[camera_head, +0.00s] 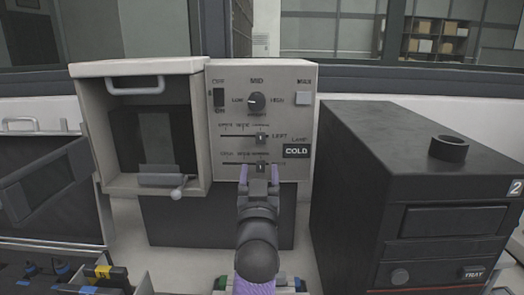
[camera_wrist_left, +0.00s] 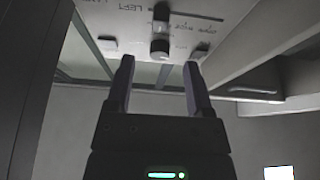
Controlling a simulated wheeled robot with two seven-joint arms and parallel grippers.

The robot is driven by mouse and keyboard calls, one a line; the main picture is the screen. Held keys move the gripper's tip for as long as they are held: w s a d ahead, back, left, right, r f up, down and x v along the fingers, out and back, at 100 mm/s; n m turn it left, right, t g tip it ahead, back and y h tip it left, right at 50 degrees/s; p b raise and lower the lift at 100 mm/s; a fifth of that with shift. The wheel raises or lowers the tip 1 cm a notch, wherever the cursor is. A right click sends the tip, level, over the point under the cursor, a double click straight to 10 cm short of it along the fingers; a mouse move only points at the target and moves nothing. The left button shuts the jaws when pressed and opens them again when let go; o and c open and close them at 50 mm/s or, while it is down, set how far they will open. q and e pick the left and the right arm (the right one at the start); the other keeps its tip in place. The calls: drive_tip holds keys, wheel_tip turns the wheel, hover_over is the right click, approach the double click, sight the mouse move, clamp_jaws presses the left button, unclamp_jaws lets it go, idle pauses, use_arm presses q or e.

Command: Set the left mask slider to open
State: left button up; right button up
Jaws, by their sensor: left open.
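The left mask slider (camera_head: 261,138), with the word LEFT beside it, is the upper of two sliders on the press's control panel (camera_head: 301,120). Its small knob stands right of the middle of its track, towards the right end. The lower slider (camera_head: 261,167) has its knob at about the same place. My left gripper (camera_head: 259,172) points up at the panel, open and empty, its fingertips showing on either side of the lower knob. Contact and depth cannot be told. In the left wrist view the upside-down panel lies beyond the open fingers (camera_wrist_left: 158,62). My right gripper is not in view.
A COLD display (camera_head: 297,151) sits at the right. The open press chamber (camera_head: 149,83) stands left. A black machine (camera_head: 430,190) stands close on the right.

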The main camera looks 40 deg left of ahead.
sight(260, 140)
use_arm(q)
drive_tip(key=x, duration=0.9)
clamp_jaws()
idle(1.1)
